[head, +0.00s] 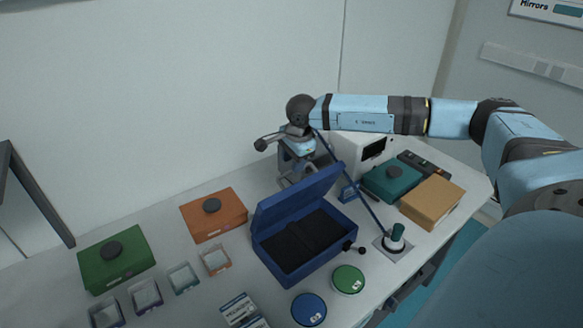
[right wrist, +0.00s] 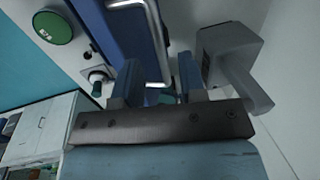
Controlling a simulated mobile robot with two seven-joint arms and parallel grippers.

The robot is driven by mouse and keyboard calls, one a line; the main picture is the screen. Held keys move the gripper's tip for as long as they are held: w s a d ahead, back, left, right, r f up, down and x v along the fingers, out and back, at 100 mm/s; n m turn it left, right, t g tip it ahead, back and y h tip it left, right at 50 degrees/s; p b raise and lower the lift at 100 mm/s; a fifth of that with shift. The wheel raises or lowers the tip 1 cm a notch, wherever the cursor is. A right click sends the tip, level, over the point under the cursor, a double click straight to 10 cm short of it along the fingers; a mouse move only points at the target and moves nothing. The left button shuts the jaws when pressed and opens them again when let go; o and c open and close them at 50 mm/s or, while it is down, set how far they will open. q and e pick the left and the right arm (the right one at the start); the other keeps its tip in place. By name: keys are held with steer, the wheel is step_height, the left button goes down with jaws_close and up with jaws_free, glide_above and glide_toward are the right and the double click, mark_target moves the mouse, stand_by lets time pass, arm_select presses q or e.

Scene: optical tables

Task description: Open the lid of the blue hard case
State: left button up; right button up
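The blue hard case (head: 318,258) stands on the table with its lid (head: 298,203) raised, tilted up at the back. Its dark lined inside shows and looks empty. My right gripper (head: 298,176) is behind the raised lid, partly hidden by it, pointing down. In the right wrist view its two fingers (right wrist: 159,82) are apart with nothing clearly between them. The case's blue surface (right wrist: 118,38) and a bright metal bar are just beyond the fingers; whether they touch cannot be told. My left gripper is not in view.
Orange (head: 214,214), green (head: 117,258), teal (head: 392,181) and tan (head: 432,201) boxes stand around the case. Small open trays (head: 183,277) lie to the left. Blue (head: 309,309) and green (head: 348,279) round tins lie in front. A slanting blue rod (head: 362,202) stands to the right.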

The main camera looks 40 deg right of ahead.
arm_select(q)
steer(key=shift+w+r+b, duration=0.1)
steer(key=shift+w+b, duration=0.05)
steer(key=shift+b, duration=0.2)
arm_select(e)
steer(key=x, duration=0.2)
steer(key=shift+f, duration=0.35)
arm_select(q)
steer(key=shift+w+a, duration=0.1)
arm_select(e)
steer(key=shift+w+f, duration=0.1)
steer(key=shift+f, duration=0.1)
steer(key=shift+r, duration=0.1)
jaws_close()
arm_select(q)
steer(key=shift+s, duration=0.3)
